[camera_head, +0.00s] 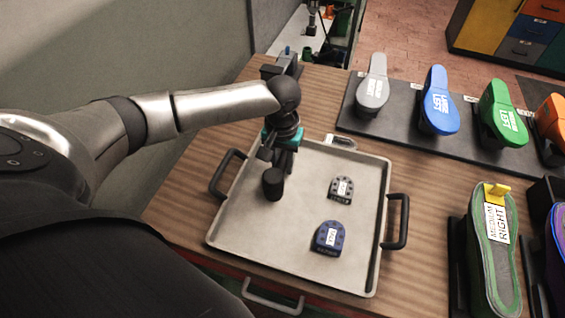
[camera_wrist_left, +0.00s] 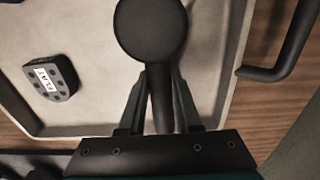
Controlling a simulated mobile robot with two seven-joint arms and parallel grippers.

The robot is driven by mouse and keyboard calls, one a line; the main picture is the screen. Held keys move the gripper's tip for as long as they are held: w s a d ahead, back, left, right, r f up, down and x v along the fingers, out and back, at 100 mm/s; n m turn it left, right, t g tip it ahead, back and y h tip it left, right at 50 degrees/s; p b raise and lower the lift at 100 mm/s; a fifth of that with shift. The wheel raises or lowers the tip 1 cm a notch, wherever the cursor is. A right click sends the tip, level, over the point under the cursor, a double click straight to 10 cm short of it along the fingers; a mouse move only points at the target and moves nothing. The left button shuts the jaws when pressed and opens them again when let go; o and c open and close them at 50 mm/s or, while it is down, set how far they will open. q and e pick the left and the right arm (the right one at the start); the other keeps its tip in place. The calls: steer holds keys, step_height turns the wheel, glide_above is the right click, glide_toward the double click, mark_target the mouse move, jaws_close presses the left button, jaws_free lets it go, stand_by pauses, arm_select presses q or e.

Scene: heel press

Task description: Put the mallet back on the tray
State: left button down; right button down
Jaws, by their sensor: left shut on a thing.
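The mallet (camera_head: 273,184) has a dark round head and a dark handle. It shows over the left part of the grey tray (camera_head: 300,268); I cannot tell whether it touches the tray floor. My left gripper (camera_head: 277,158) is at the tray's upper left and is shut on the mallet's handle. In the left wrist view, the mallet head (camera_wrist_left: 150,30) shows just beyond the fingers (camera_wrist_left: 158,90), with the handle between them. The tray floor (camera_wrist_left: 95,95) lies behind it. My right gripper is in neither view.
A grey heel piece (camera_head: 341,188) and a blue heel piece (camera_head: 329,237) lie on the tray's right half. The tray has dark side handles (camera_head: 398,222). Several coloured shoe forms (camera_head: 438,100) stand on a dark board behind. A green form (camera_head: 493,245) stands at the right.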

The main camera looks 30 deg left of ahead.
mark_target(282, 161)
arm_select(q)
steer(key=c, duration=0.6)
jaws_free()
step_height(282, 161, up, 12)
steer(key=p, duration=0.2)
steer(key=shift+r, duration=0.15)
steer(key=shift+s, duration=0.1)
